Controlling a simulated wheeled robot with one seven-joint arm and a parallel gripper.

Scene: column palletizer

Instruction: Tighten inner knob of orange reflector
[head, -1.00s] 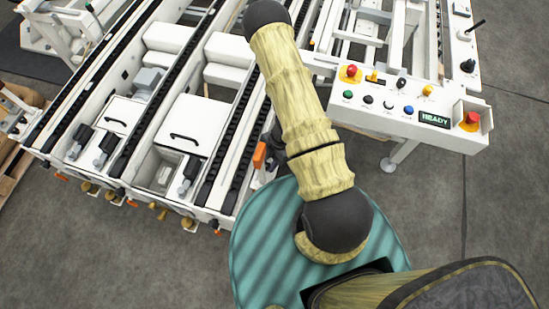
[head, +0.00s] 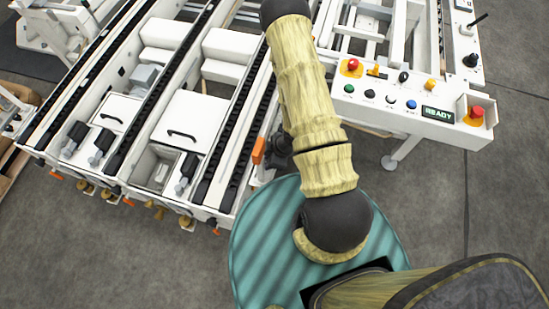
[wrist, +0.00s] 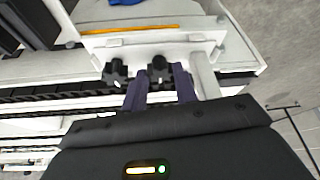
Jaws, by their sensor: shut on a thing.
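The orange reflector (wrist: 130,31) is a thin orange strip along a white bracket (wrist: 150,50) in the wrist view. Two black lobed knobs sit below it on that bracket: a left knob (wrist: 115,73) and a right knob (wrist: 158,68). My gripper (wrist: 160,82) has one dark finger on each side of the right knob and is shut on it. The left knob is outside the fingers, just left of them. The fingertips are partly hidden at the knob. In the head view an orange reflector (head: 258,150) shows beside my arm; the knobs cannot be made out there.
White conveyor frames with black chain tracks (head: 150,92) fill the left and centre. A control panel (head: 400,104) with buttons and a READY display stands close to the right of my arm. Open grey floor (head: 100,250) lies in front.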

